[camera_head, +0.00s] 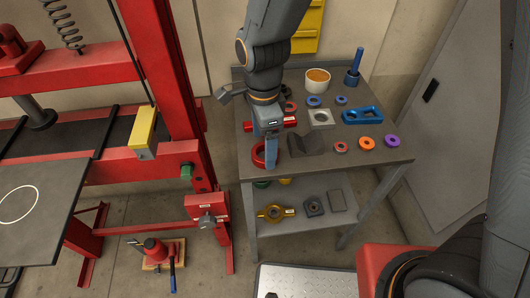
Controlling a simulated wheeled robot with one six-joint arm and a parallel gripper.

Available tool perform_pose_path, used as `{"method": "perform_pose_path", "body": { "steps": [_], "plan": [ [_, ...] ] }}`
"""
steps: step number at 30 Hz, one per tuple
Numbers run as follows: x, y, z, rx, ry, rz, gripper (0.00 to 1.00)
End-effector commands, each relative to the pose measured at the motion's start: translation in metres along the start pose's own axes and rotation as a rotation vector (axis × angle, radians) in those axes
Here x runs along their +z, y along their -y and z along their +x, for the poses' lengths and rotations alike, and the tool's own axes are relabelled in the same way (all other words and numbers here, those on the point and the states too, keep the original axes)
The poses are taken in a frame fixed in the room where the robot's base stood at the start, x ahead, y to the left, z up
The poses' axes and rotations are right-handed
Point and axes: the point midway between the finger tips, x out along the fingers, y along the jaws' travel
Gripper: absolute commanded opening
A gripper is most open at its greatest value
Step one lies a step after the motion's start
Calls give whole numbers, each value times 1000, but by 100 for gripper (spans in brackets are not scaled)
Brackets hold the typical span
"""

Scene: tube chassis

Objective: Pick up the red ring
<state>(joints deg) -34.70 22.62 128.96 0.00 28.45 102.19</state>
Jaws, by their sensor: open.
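A red ring (256,154) stands out at the front left corner of the grey workbench top (319,163). My gripper (269,160) points down at the ring's right side, and its finger covers part of the ring. The jaws are open. I cannot tell whether a finger is inside the ring or touching it. Smaller rings with red on them also lie on the bench, one at the front middle (341,146) and one behind my gripper (290,106).
A dark V-shaped block (306,143) sits just right of my gripper, and a red cylinder (285,123) lies behind it. Orange (366,143) and purple (391,141) rings lie at the right. A red press frame (185,85) stands close on the left.

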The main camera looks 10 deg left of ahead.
Motion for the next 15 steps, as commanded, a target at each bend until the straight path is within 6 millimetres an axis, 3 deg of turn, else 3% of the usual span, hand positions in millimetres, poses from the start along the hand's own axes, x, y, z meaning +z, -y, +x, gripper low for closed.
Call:
{"method": "perform_pose_path", "body": {
  "steps": [6, 15],
  "plan": [
    [0, 0, 20, 1, 0, 0, 79],
    [0, 0, 23, -1, 0, 0, 77]
  ]
}}
